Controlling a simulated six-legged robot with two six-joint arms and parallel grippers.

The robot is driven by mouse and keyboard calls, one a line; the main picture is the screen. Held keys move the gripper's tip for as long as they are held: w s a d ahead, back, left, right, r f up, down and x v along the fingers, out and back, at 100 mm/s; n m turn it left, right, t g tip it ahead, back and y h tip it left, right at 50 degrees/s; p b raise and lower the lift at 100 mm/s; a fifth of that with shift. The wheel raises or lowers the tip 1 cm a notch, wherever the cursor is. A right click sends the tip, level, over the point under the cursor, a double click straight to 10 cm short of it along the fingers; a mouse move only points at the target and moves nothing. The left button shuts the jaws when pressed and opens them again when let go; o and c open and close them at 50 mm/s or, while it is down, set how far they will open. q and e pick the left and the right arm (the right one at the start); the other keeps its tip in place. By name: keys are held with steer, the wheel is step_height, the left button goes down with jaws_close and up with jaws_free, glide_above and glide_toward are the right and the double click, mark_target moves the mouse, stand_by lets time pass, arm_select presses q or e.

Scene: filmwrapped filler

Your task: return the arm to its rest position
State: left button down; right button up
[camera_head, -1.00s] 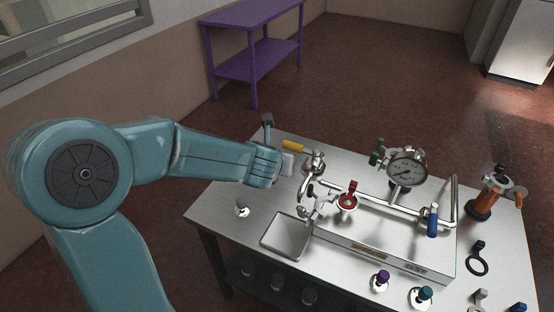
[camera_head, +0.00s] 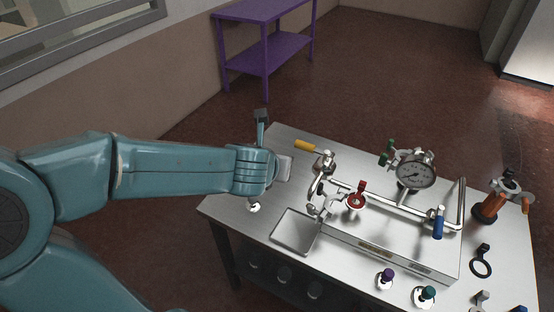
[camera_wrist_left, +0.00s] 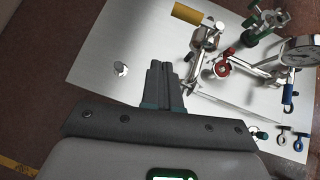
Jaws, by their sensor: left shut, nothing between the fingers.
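My left arm (camera_head: 170,168) comes in from the left in the head view and reaches over the left edge of the steel table (camera_head: 262,226). The wrist hides most of my left gripper there. In the left wrist view the two dark fingers of my left gripper (camera_wrist_left: 163,88) are together, shut and empty, above the table top. The gripper is apart from the pipe rig with its red valve (camera_head: 356,202), which stands to the right. My right gripper is not in view.
A round gauge (camera_head: 416,169), a yellow handle (camera_head: 305,146), a blue handle (camera_head: 438,222) and a square tray (camera_head: 297,231) are on the table. Purple-topped (camera_head: 386,279) and green-topped (camera_head: 425,296) pieces stand at the front. A purple shelf (camera_head: 265,50) stands behind on open floor.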

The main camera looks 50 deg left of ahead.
arm_select(q)
steer(key=shift+s, duration=0.1)
stand_by(0.3)
steer(key=s+d+f+n+g+h, duration=0.2)
steer(key=d+f+n+g+h, duration=0.4)
steer(key=d+f+n, duration=0.9)
steer(key=s+d+f+n+h, duration=0.1)
steer(key=s+d+f+n, duration=0.2)
steer(key=f+n, duration=0.2)
steer(key=s+d+f+n+g+h, duration=0.1)
steer(key=s+d+f+n, duration=0.2)
steer(key=f+n, duration=0.3)
steer(key=s+d+f+n+g, duration=0.1)
steer(key=s+d+f+n, duration=0.2)
steer(key=f+n, duration=0.3)
step_height(320, 180, down, 3)
steer(key=shift+s+d+f+h, duration=0.2)
steer(key=shift+s+d+h, duration=0.05)
steer(key=shift+s+h, duration=0.2)
